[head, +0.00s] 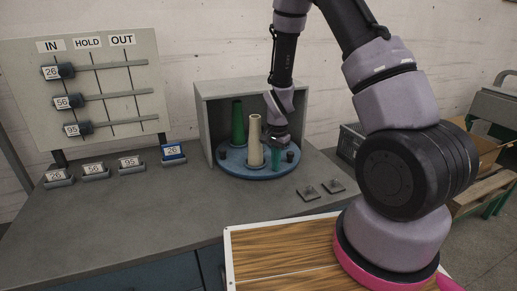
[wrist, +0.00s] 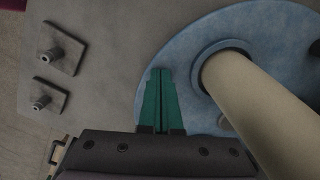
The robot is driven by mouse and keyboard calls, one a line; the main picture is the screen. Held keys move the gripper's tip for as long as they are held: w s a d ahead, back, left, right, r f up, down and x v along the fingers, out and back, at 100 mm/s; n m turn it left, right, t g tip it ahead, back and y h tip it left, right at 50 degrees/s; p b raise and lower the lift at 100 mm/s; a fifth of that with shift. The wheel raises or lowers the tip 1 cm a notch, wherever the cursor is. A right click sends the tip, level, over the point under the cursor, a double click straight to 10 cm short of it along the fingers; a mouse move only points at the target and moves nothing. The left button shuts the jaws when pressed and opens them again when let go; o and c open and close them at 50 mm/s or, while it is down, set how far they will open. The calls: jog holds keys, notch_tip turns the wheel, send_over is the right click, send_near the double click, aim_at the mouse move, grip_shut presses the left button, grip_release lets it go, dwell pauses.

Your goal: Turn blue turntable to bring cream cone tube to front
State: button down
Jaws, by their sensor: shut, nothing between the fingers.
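The blue turntable (head: 257,174) sits in a grey open-fronted box, with its front part showing. The cream cone tube (head: 255,140) stands upright near the middle front of the disc. A green cone tube (head: 238,122) stands behind it to the left. My gripper (head: 276,164) points down just right of the cream tube, over the disc. In the wrist view its green fingers (wrist: 160,98) are together and empty, over the disc's edge (wrist: 190,45). The cream tube (wrist: 250,95) stands beside them in its ring, apart from them. Whether the fingertips touch the disc is unclear.
Dark knobs (head: 290,156) stand on the disc. The box's walls (head: 203,120) enclose its back and sides. Two small square plates with pegs (head: 308,193) lie on the bench to the right front. Numbered blocks (head: 96,173) line the left. The bench's middle (head: 165,215) is clear.

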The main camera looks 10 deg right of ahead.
aim_at(290, 166)
jog(key=shift+w+d+f, duration=0.1)
jog(key=shift+d+f, duration=0.2)
jog(key=shift+d, duration=0.45)
jog(key=shift+d+f, duration=0.25)
jog(key=shift+d, duration=0.6)
jog(key=shift+w+d, duration=0.45)
jog(key=shift+d, duration=0.25)
jog(key=shift+w+d, duration=0.4)
jog(key=shift+d, duration=0.25)
jog(key=shift+r, duration=0.1)
notch_tip(290, 166, up, 6)
jog(key=s+d, duration=0.2)
jog(key=shift+s, duration=0.2)
